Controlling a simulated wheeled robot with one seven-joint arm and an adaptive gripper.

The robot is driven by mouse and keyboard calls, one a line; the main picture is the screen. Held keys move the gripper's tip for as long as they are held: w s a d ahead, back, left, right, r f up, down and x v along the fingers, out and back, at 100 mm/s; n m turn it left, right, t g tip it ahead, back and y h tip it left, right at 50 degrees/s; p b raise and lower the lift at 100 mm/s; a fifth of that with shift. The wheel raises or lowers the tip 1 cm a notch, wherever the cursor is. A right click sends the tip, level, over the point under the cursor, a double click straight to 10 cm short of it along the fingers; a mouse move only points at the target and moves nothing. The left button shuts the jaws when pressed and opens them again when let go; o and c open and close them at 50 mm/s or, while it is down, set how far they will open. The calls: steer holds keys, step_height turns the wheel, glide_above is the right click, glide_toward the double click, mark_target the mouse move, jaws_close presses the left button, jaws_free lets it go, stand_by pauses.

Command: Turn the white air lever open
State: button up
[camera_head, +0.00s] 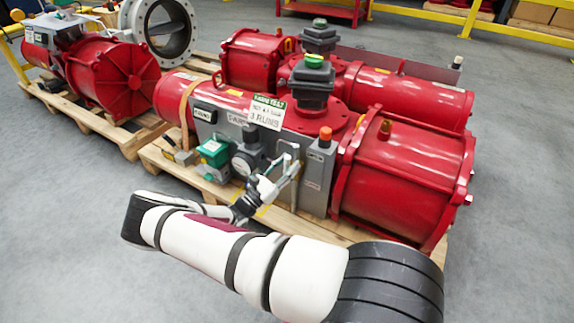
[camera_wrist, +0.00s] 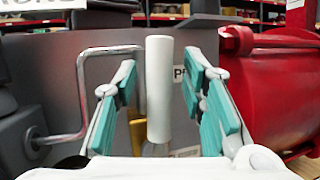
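The white air lever (camera_wrist: 158,92) is an upright white cylinder in the middle of the wrist view, in front of a grey panel. My gripper (camera_wrist: 160,64) is open, with one teal-padded finger on each side of the lever. Gaps show between the lever and both fingers, so I see no grip on it. Whether the lever stands fully between the pads or a little beyond them is hard to tell. In the head view my gripper (camera_head: 277,182) is at the front of the grey control panel (camera_head: 316,178), and the lever is hard to make out there.
A bent metal tube (camera_wrist: 82,98) stands left of the lever, and a red cylinder (camera_wrist: 275,85) is at the right. The actuator rests on a wooden pallet (camera_head: 190,183).

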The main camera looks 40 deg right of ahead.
steer(key=shift+a, duration=0.1)
steer(key=v, duration=1.1)
steer(key=shift+a+f, duration=0.15)
steer(key=shift+a, duration=0.25)
